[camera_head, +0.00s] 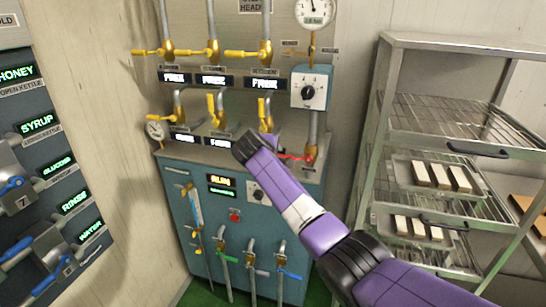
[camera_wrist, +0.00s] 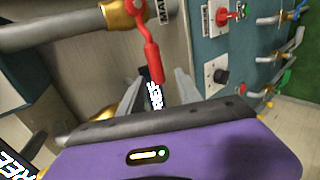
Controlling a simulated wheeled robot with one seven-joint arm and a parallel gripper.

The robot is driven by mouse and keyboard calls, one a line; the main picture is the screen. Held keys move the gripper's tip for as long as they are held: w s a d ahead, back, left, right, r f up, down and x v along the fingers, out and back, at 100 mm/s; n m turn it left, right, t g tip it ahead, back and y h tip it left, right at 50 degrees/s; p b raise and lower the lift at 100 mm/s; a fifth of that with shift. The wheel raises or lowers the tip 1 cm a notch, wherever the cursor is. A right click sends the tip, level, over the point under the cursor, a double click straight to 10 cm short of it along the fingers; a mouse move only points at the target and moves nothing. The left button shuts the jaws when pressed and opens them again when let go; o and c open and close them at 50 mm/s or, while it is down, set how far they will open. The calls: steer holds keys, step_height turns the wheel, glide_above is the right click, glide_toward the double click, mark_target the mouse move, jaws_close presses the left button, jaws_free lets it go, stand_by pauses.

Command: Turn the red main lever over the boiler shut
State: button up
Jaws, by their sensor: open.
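The red main lever (camera_head: 292,157) sticks out to the left from its valve on the vertical pipe at the right of the blue boiler cabinet (camera_head: 285,205). In the wrist view the red lever (camera_wrist: 152,62) hangs from a brass valve (camera_wrist: 118,16) on a grey pipe. My gripper (camera_wrist: 163,76) is open. The lever's grip end lies between its two fingers in that view; I cannot tell whether they touch it. In the head view my purple arm hides the fingers, and its wrist end is just left of the lever.
Yellow-handled valves (camera_head: 213,52) with lit labels line the panel above and left. A knob box (camera_head: 311,88) and a gauge (camera_head: 315,12) are above the lever. A metal rack (camera_head: 400,120) with trays stands to the right. A lever panel (camera_head: 35,160) is at the left.

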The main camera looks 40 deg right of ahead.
steer(key=shift+v, duration=2.4)
